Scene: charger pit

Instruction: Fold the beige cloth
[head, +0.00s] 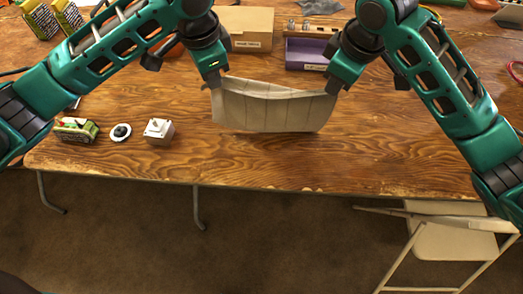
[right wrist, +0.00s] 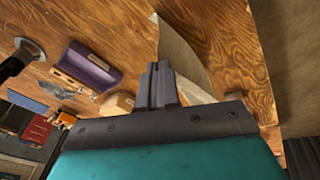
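The beige cloth (head: 272,108) hangs between my two grippers over the middle of the table in the head view. Its top edge sags slightly and its lower part hangs down over the table. My left gripper (head: 218,84) is at its upper left corner and appears shut on it. My right gripper (head: 332,90) is at its upper right corner. In the right wrist view the fingers of my right gripper (right wrist: 162,84) are together, with the cloth (right wrist: 186,62) extending from them. Whether the lower edge touches the table is hard to tell.
The wooden table (head: 400,150) is clear in front and to the right. A cardboard box (head: 247,28) and purple bin (head: 306,54) are behind. A folding chair (head: 450,240) stands at front right.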

